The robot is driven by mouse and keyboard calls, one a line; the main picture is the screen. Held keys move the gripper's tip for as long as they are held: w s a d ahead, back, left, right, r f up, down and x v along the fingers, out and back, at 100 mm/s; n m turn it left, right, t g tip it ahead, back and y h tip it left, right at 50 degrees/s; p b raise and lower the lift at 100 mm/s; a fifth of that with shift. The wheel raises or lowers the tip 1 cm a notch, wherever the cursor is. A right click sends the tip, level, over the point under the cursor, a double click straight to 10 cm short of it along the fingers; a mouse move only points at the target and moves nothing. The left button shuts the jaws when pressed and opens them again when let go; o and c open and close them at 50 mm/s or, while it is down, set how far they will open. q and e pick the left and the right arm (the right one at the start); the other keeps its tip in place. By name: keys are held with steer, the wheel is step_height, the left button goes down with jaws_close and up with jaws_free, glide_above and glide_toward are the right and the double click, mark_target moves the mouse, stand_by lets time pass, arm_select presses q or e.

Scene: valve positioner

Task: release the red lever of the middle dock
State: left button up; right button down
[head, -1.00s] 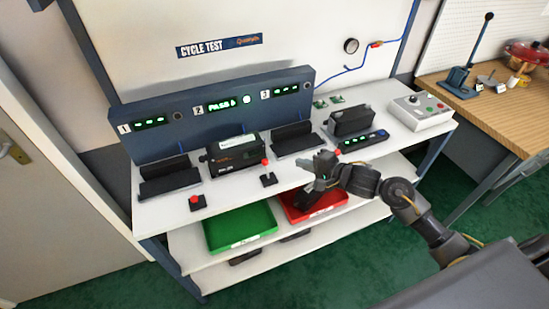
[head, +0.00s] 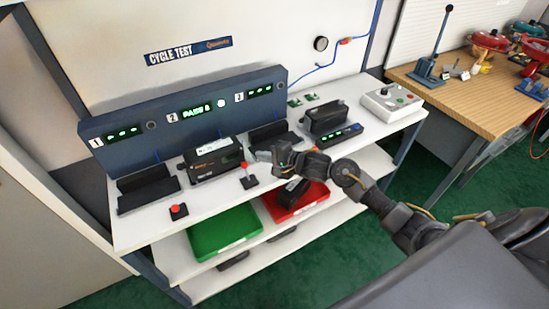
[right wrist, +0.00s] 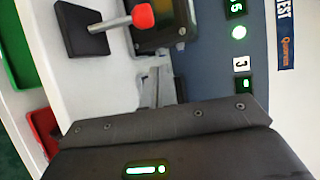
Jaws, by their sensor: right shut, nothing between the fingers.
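The middle dock, marked 2, has a lit PASS display (head: 197,111) and holds a black positioner (head: 215,162). Its red lever (head: 246,168) stands up from a dark base in front of the dock. My right gripper (head: 256,155) is shut and empty, just right of the red knob in the head view and apparently apart from it. In the right wrist view, the red knob (right wrist: 143,16) on its metal rod shows at the top, beyond the closed fingertips (right wrist: 166,65). My left gripper is not in view.
Dock 1 (head: 148,190) is empty, with a low red lever (head: 178,211) in front. Dock 3 (head: 272,133) looks empty. Another positioner (head: 325,117) stands right. A green tray (head: 222,232) and red tray (head: 310,198) sit on the shelf below.

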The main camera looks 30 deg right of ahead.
mark_target(246, 171)
steer(key=shift+x, duration=1.05)
steer(key=shift+s+a+r+p, duration=0.2)
steer(key=shift+s+a+p, duration=0.25)
steer(key=shift+a, duration=0.05)
steer(key=shift+s+a+r+p, duration=0.2)
steer(key=shift+s+a+p, duration=0.25)
steer(key=shift+a, duration=0.1)
steer(key=shift+s+a, duration=0.35)
steer(key=shift+s, duration=0.05)
